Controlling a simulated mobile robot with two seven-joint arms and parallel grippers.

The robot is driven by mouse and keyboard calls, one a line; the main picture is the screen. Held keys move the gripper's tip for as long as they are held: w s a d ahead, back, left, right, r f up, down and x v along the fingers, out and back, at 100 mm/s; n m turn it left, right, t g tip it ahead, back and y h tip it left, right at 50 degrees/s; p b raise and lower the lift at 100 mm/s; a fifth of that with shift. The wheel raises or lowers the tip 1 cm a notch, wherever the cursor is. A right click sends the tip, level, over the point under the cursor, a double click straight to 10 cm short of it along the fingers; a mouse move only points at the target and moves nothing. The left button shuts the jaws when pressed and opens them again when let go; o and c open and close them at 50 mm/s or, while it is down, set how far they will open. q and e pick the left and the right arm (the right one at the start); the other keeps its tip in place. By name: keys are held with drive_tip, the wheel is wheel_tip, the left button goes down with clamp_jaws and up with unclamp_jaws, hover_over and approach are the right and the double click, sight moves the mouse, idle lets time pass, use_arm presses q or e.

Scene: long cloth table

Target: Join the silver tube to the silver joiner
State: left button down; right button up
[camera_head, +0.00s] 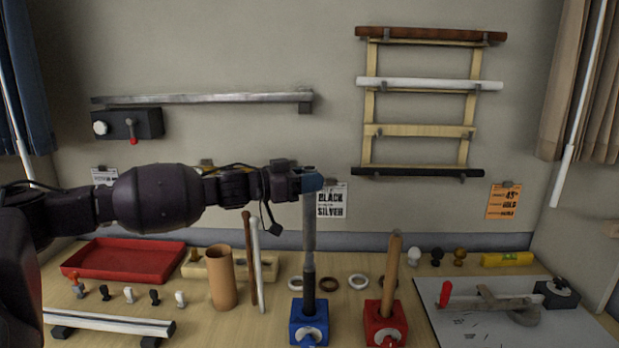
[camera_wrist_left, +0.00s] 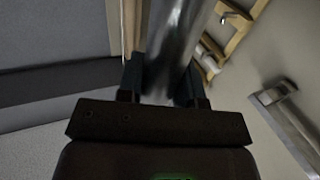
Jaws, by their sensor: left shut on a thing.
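My left gripper (camera_head: 311,182) is shut on the upper end of the silver tube (camera_head: 309,222), which hangs nearly upright. The left wrist view shows the tube (camera_wrist_left: 174,45) between the two fingers (camera_wrist_left: 160,88). Directly below it, a black tube (camera_head: 309,289) stands in the blue clamp block (camera_head: 309,324). The silver joiner (camera_head: 309,265) appears as a short grey piece on top of the black tube. The silver tube's lower end is in line with the joiner and looks to meet it; I cannot tell whether it is inside. My right gripper is out of view.
A red clamp block (camera_head: 386,325) holding a wooden rod stands close to the right. A brown cup (camera_head: 222,279) and leaning rods stand to the left. Rings lie behind the blocks. A red tray (camera_head: 125,260) is at back left; a grey cutting mat (camera_head: 480,325) is at right.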

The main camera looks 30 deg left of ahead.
sight(303, 201)
use_arm(q)
drive_tip(key=shift+p, duration=0.95)
idle(1.1)
drive_tip(key=shift+f+b, duration=0.7)
drive_tip(key=shift+f, duration=1.7)
idle(0.4)
drive_tip(key=c, duration=0.7)
unclamp_jaws()
drive_tip(key=shift+s+a, duration=0.15)
drive_tip(key=b+v, duration=0.1)
drive_tip(key=v, duration=0.3)
drive_tip(key=shift+f, duration=0.1)
drive_tip(key=v, duration=0.6)
drive_tip(key=shift+s+b, duration=0.15)
drive_tip(key=shift+b, duration=0.25)
drive_tip(key=shift+a, duration=0.1)
